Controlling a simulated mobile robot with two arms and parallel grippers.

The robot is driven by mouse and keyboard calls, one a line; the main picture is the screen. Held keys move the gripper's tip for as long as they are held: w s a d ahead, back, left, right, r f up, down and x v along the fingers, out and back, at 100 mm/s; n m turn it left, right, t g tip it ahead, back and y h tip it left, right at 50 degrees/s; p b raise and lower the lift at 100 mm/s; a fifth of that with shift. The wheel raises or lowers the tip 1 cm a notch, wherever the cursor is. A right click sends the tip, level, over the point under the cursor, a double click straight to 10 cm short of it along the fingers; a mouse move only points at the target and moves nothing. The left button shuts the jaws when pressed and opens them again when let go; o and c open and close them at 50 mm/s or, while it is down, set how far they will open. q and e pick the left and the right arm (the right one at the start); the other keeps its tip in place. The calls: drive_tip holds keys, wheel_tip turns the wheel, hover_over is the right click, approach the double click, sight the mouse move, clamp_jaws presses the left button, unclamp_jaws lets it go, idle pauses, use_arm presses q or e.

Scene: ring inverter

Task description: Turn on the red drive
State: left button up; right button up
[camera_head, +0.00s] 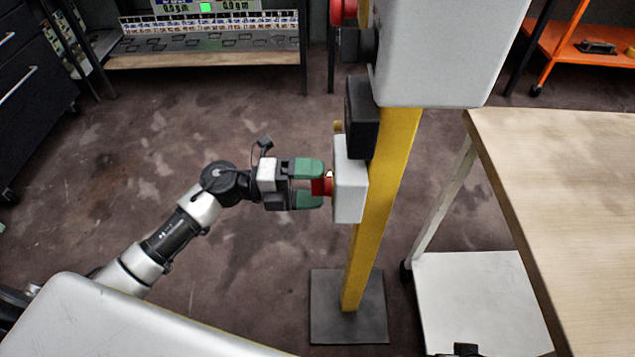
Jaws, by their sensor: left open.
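My left gripper (311,184) comes in from the left with its two green fingers apart. A red knob (325,186) shows between the fingertips, on the left face of a grey box (350,192) on a yellow post (377,230). The fingertips reach close to the box; I cannot tell whether they touch the knob. A second red part (344,11) shows at the top edge, beside a large light grey cabinet (440,50) on the same post.
The post stands on a dark base plate (348,330). A wooden-topped table (565,190) is at the right, with a white lower shelf (478,290). A bench with screens is at the back left. The floor left of the post is mostly clear.

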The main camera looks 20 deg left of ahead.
use_arm(q)
drive_tip(key=v, duration=0.9)
drive_tip(key=shift+a, duration=0.4)
drive_tip(key=shift+s, duration=0.1)
